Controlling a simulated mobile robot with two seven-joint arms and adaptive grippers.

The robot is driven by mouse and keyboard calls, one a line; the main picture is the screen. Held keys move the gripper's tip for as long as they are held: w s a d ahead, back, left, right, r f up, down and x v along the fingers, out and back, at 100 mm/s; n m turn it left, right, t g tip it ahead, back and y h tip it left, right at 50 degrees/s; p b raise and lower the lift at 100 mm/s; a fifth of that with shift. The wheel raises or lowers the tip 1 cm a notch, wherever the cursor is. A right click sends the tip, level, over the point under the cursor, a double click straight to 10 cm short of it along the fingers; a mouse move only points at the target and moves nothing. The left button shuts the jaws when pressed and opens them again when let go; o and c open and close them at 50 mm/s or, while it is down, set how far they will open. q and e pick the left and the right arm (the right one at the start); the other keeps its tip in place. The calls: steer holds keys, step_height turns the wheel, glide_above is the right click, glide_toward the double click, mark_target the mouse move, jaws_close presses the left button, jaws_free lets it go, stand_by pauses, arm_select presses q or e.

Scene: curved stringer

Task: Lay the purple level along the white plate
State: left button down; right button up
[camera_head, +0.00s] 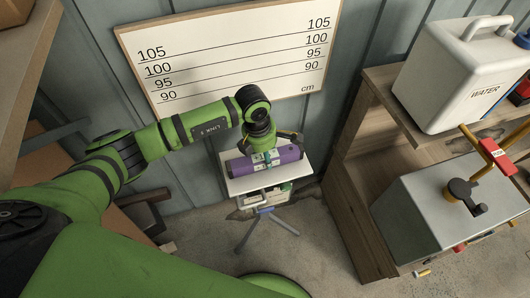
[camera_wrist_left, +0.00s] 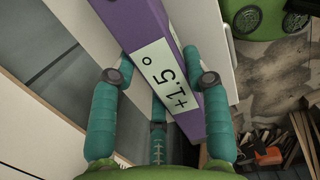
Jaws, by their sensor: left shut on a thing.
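The purple level (camera_head: 287,156) is a long bar with a white label. In the left wrist view the level (camera_wrist_left: 136,25) shows a reading of +1.5°. My left gripper (camera_head: 264,153) is shut around the level near its middle. In the left wrist view the left gripper's teal fingers (camera_wrist_left: 163,78) sit on both sides of the bar. The white plate (camera_head: 240,185) lies under the level on a small tripod stand. The level runs roughly along the plate's long direction. I cannot tell whether it touches the plate. My right gripper is not in view.
A white board (camera_head: 230,50) with height lines hangs on the wall behind. Concrete floor (camera_head: 290,262) is open in front of the stand.

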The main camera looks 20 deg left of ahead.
arm_select(q)
steer(key=shift+f, duration=0.3)
steer(key=c, duration=0.5)
jaws_free()
steer(key=shift+r, duration=0.1)
steer(key=r, duration=0.4)
steer(key=a+r, duration=0.1)
steer(key=r, duration=0.3)
steer(key=s+r, duration=0.1)
steer(key=r, duration=0.2)
steer(key=shift+a+r, duration=0.15)
steer(key=shift+r, duration=0.25)
